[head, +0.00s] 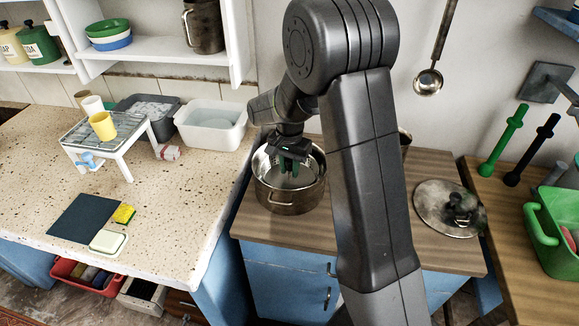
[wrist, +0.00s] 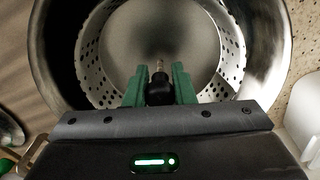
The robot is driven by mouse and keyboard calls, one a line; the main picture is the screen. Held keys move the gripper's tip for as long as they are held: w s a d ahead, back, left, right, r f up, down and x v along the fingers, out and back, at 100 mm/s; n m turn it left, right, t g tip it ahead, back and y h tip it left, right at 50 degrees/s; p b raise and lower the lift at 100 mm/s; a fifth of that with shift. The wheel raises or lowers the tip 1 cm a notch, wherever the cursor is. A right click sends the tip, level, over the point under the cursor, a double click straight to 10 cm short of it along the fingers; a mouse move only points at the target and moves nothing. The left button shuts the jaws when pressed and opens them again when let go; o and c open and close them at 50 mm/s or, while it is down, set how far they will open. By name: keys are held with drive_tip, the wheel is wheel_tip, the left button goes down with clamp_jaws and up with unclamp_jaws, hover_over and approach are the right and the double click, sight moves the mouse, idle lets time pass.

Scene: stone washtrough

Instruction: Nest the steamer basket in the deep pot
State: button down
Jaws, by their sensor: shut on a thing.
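The deep pot (head: 290,201) is a steel pot with side handles, standing on the wooden top in the head view. Its rim and wall also frame the wrist view (wrist: 275,45). The steamer basket, a metal bowl with a perforated wall (wrist: 232,50), sits inside the pot's rim, roughly centred. My gripper (head: 289,168) reaches down into the pot opening. In the wrist view its green fingers (wrist: 159,88) are shut on the basket's dark central knob. The basket's underside is hidden, so I cannot tell whether it rests on the pot's bottom.
A round metal lid (head: 436,210) lies on the wooden top to the right. My arm hides part of that top. A white basin (head: 211,140), a dark grey tub (head: 146,126) and a small white rack (head: 105,150) stand on the speckled counter. A ladle (head: 430,80) hangs on the wall.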

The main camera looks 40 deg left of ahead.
drive_tip(key=shift+f, duration=0.2)
idle(0.5)
drive_tip(key=c, duration=0.7)
unclamp_jaws()
drive_tip(key=shift+o, duration=0.2)
drive_tip(key=shift+r, duration=0.1)
drive_tip(key=shift+r+p, duration=2.3)
drive_tip(key=shift+r, duration=1.15)
drive_tip(key=shift+f, duration=0.1)
